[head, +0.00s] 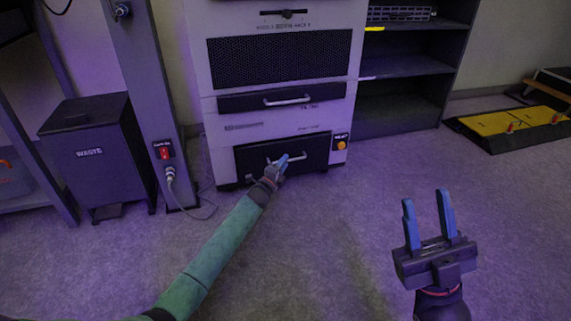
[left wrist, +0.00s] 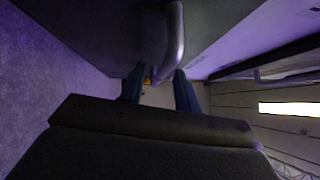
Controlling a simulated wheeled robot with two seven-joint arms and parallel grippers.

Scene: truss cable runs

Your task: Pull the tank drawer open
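The white cabinet (head: 215,60) has a black lower drawer front (head: 260,160) with a light bar handle (head: 298,157). This drawer looks closed, and its label is too small to read. My left gripper (head: 283,161) is at the handle's left part. In the left wrist view, the handle (left wrist: 175,35) runs between the blue fingers of my left gripper (left wrist: 158,88), closer to the right finger. A gap shows beside the left finger, so the gripper looks open around the bar. My right gripper (head: 428,218) is open and empty, above the floor at right.
A second black drawer with a handle (head: 288,101) sits above. A grey post (head: 145,80) with a red switch (head: 164,152) and a cable stands left, beside a waste bin (head: 85,155). Dark shelves (head: 400,100) and a yellow platform (head: 500,122) are right. Floor in front is clear.

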